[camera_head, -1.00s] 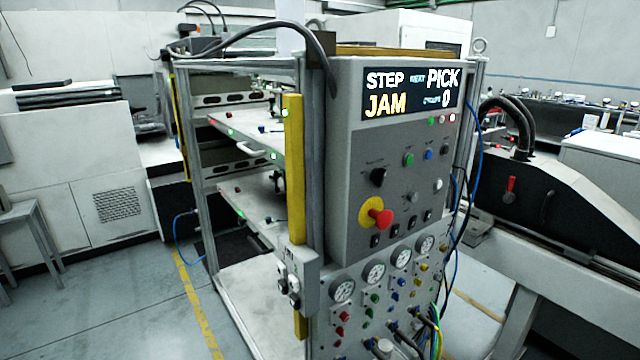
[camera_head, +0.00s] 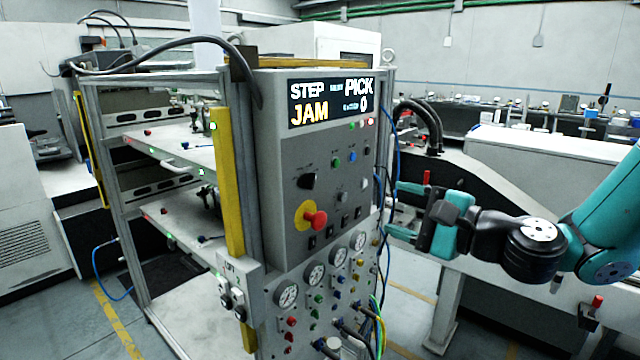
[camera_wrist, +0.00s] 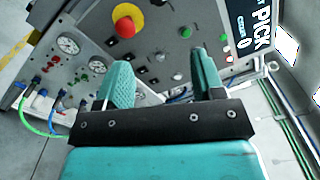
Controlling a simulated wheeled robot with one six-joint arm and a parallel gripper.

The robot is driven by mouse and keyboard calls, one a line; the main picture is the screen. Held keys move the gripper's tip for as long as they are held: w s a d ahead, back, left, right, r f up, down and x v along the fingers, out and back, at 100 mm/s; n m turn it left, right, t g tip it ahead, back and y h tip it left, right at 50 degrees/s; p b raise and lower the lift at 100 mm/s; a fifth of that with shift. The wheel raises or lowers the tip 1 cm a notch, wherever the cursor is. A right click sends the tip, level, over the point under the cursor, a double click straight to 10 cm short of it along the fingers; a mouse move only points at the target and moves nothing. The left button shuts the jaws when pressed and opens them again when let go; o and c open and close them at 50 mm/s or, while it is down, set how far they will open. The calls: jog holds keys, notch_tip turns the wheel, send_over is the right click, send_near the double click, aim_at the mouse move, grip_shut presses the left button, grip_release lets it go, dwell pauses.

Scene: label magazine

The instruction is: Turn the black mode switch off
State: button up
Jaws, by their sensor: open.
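The black mode switch (camera_head: 308,181) is a dark rotary knob on the grey panel front, above the red emergency stop in the head view. Its exact setting is too small to read. My gripper (camera_head: 400,210) is to the right of the panel, its fingers pointing left towards it. The gripper is open and empty, apart from the switch. In the wrist view the two teal fingers (camera_wrist: 163,72) stand apart with the panel face beyond them. I cannot clearly make out the mode switch there.
The red emergency stop (camera_head: 315,219) on its yellow disc sticks out below the switch. Several small black rockers (camera_head: 330,236) sit lower, above the gauges (camera_head: 314,275). The display (camera_head: 331,101) reads STEP, PICK and JAM. Blue cables (camera_head: 389,150) hang at the panel's right edge.

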aim_at(314, 181)
jog(key=p+x, duration=0.8)
jog(key=x, duration=0.8)
jog(key=shift+a+r, duration=0.1)
jog(key=shift+r, duration=0.1)
jog(key=shift+w+a+f+p, duration=0.1)
jog(key=shift+w+a+p, duration=0.15)
jog(key=shift+a+p, duration=0.1)
jog(key=c, duration=0.9)
